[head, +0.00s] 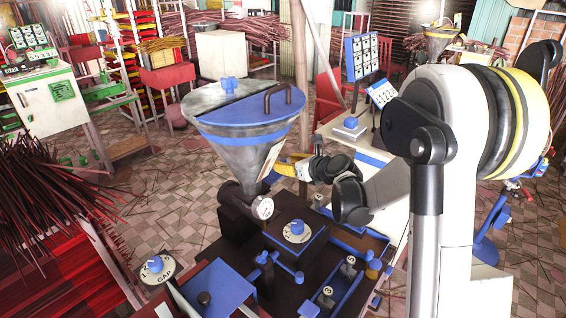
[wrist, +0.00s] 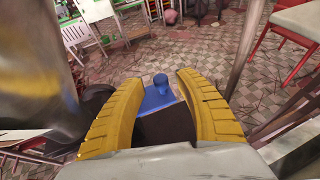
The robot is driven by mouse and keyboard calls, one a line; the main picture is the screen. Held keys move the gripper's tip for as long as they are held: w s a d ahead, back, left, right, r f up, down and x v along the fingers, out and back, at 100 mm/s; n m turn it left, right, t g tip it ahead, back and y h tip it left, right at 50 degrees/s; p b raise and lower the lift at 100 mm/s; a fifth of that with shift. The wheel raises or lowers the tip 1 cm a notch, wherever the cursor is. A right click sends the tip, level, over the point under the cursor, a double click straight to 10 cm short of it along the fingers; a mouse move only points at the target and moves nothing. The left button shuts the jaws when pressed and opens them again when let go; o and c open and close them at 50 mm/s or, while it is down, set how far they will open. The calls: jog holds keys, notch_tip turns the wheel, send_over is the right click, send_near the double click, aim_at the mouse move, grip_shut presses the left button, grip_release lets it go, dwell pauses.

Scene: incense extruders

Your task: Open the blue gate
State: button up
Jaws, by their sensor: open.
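My gripper (head: 283,172) is right of the grey cone hopper (head: 238,150) in the head view, its yellow fingers partly behind the cone. In the wrist view my gripper (wrist: 162,90) is open.
The hopper cone (wrist: 32,70) stands close at the left in the wrist view. A GAP dial (head: 156,266) stands front left.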

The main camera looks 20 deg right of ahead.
jog(key=v, duration=1)
jog(key=shift+s+f, duration=0.1)
jog(key=s+a+r+n+g+h, duration=0.1)
jog(key=s+a+n+g, duration=0.1)
jog(key=s+a+n, duration=0.4)
jog(key=s+a+r+n+g, duration=0.1)
jog(key=s+a+n, duration=0.1)
jog(key=s+n, duration=0.65)
jog(key=s+f+n+g+h, duration=0.2)
jog(key=s+n+h, duration=0.1)
jog(key=s+n, duration=1)
jog(key=n, duration=0.4)
jog(key=shift+s+d+n+g, duration=0.2)
jog(key=shift+s+n+g, duration=0.1)
jog(key=shift+s+n, duration=0.05)
